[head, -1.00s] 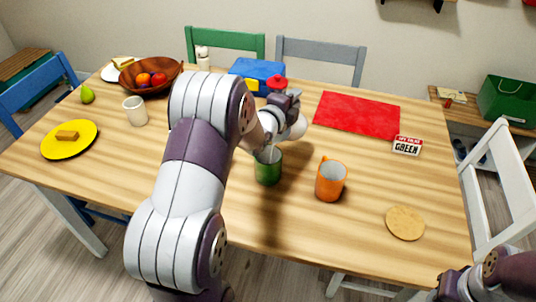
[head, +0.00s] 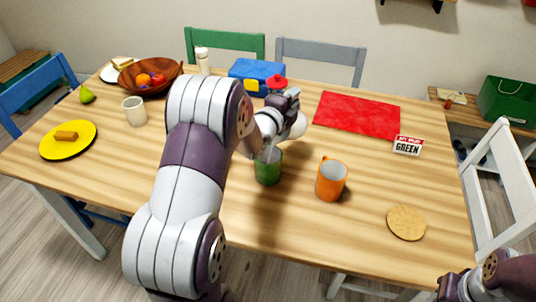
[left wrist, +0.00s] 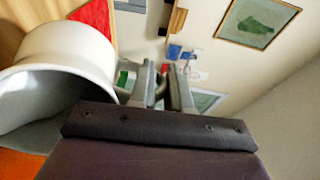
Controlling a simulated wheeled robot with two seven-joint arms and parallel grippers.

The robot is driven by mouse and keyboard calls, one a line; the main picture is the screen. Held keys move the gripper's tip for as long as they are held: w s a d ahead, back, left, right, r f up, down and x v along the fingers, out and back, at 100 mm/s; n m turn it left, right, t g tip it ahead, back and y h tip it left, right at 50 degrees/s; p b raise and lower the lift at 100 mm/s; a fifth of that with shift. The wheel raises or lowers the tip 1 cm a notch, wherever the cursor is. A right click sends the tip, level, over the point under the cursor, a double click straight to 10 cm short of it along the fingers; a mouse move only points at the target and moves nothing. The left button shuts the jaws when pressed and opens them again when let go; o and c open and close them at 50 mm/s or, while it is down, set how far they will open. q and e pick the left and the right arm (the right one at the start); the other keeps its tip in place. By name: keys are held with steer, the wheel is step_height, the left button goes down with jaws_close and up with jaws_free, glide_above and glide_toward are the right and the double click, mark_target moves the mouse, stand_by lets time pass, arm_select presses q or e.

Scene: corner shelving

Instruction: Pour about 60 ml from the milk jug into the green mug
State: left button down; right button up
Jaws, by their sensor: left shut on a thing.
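The green mug (head: 268,170) stands upright on the table, just in front of my left gripper (head: 284,104). The left gripper holds the white milk jug (head: 298,126) above the table by its handle, behind and right of the mug. Gripper and arm hide much of the jug in the head view. In the left wrist view the jug (left wrist: 75,50) is large and tilted, its open mouth towards the lower left, and the fingers (left wrist: 162,90) close at its handle. I cannot tell whether milk is flowing. My right gripper (head: 455,288) is partly in view at the lower right corner.
An orange mug (head: 331,180) stands right of the green mug. A blue box (head: 257,70) and a red-topped item (head: 276,83) are behind the gripper. A white cup (head: 135,111) stands left.

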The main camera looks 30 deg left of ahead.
arm_select(q)
steer(key=shift+s+r+t+b, duration=0.3)
steer(key=shift+t+b, duration=0.1)
steer(key=shift+b, duration=0.1)
arm_select(e)
steer(key=shift+s+f, duration=0.1)
steer(key=shift+f, duration=0.45)
